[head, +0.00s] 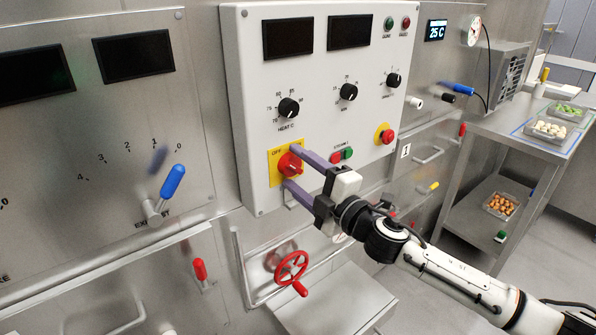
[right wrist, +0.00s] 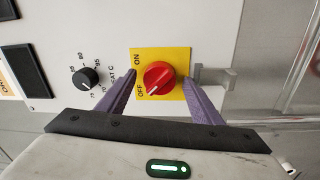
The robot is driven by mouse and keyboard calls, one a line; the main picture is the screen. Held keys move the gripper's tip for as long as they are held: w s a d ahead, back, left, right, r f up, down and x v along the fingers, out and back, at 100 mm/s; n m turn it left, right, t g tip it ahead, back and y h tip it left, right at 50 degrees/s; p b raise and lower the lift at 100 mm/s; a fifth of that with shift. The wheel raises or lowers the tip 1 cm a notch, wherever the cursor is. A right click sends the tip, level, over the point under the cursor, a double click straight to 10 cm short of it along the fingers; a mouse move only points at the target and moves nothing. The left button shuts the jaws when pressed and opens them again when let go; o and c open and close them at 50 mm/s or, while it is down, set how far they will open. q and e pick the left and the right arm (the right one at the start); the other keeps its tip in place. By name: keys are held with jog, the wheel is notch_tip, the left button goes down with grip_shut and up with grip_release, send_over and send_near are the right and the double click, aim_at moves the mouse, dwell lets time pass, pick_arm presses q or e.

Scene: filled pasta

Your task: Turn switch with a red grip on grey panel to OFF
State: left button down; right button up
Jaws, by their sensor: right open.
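The switch with a red grip (head: 289,164) sits on a yellow plate (head: 273,171) at the lower left of the light grey panel (head: 250,95). In the right wrist view the red grip (right wrist: 160,75) shows large, with ON and OFF lettered to its left. A pale mark on the grip lies at its lower left, on the OFF side. My right gripper (head: 291,168) is open, its purple fingers on either side of the grip. In the right wrist view the right gripper (right wrist: 160,78) appears not to touch it; contact is unclear. My left gripper is out of view.
Black knobs (head: 289,107) are above the switch, green and red buttons (head: 342,155) and a red emergency button (head: 386,135) to its right. A red handwheel (head: 291,267) is below. A blue-handled lever (head: 172,181) stands out at left.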

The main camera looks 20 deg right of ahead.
jog(key=b+v, duration=0.2)
jog(key=v, duration=0.8)
jog(key=shift+s, duration=0.15)
jog(key=shift+f, duration=0.15)
jog(key=s+a+f+m+g+h, duration=0.15)
jog(key=s+f+m, duration=0.3)
jog(key=f, duration=0.65)
jog(key=s+f+m+g+h, duration=0.2)
jog(key=s+f+m+g, duration=0.3)
jog(key=f, duration=0.6)
jog(key=s+a+f+m+g, duration=0.2)
jog(key=s+f+m, duration=0.6)
jog(key=s+f, duration=0.8)
jog(key=shift+s+a+f+g, duration=0.3)
jog(key=shift+s+a+g, duration=0.05)
jog(key=shift+a, duration=0.6)
